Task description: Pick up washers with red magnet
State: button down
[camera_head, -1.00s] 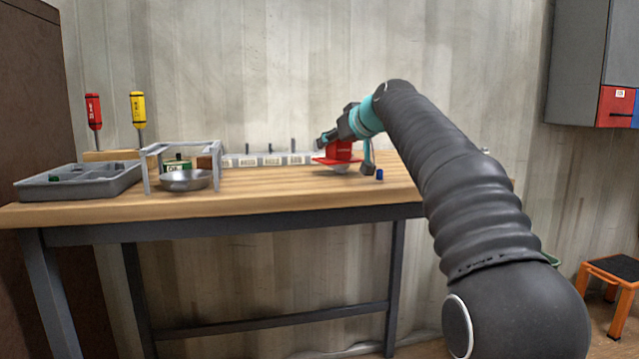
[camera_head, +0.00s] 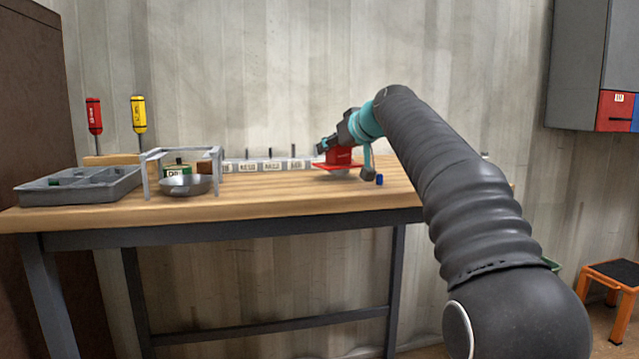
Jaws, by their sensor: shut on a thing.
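A red magnet (camera_head: 339,158) with a flat, wide base is at the right part of the workbench, just above or on the top. My gripper (camera_head: 330,147) is shut on it, with my arm reaching in from the right. A pale thing shows under the magnet's base; I cannot tell if it is washers or a dish. No washers can be made out clearly. A metal bowl (camera_head: 186,185) stands below a grey frame (camera_head: 150,172) at the left of the bench.
A grey divided tray (camera_head: 80,193) lies at the far left. Red (camera_head: 94,115) and yellow (camera_head: 139,113) screwdrivers stand in a wooden block (camera_head: 108,160). Labelled bins (camera_head: 270,165) line the back. A small blue thing (camera_head: 380,179) is right of the magnet. The bench's front middle is clear.

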jog(key=shift+r+p, duration=4.25)
jog(key=shift+r, duration=0.4)
notch_tip(320, 180, up, 3)
jog(key=shift+f+p, duration=0.2)
jog(key=shift+p, duration=0.35)
